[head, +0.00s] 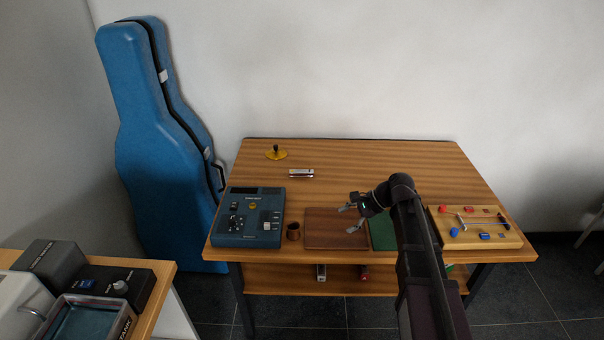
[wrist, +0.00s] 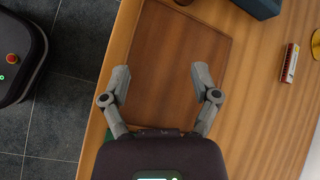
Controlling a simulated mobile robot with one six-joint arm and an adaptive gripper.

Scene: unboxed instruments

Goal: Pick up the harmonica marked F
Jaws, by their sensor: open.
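A small harmonica (head: 301,173), pale and dark with some red, lies on the tabletop behind the brown mat. It also shows in the wrist view (wrist: 291,62) at the right, with a red and a pale side. I cannot read any letter on it. Two small objects, one pale (head: 321,271) and one reddish (head: 363,272), sit on the lower shelf; I cannot tell whether they are harmonicas. My gripper (head: 350,219) is open and empty above the brown mat. In the wrist view its fingers (wrist: 161,86) are spread over the mat, well apart from the harmonica.
The brown mat (head: 330,228) and green mat (head: 381,234) lie at the front. A blue device (head: 249,218) and brown cup (head: 293,231) stand left. A yellow disc (head: 277,154) is at the back left. A wooden tray (head: 457,242) is right. The back right tabletop is clear.

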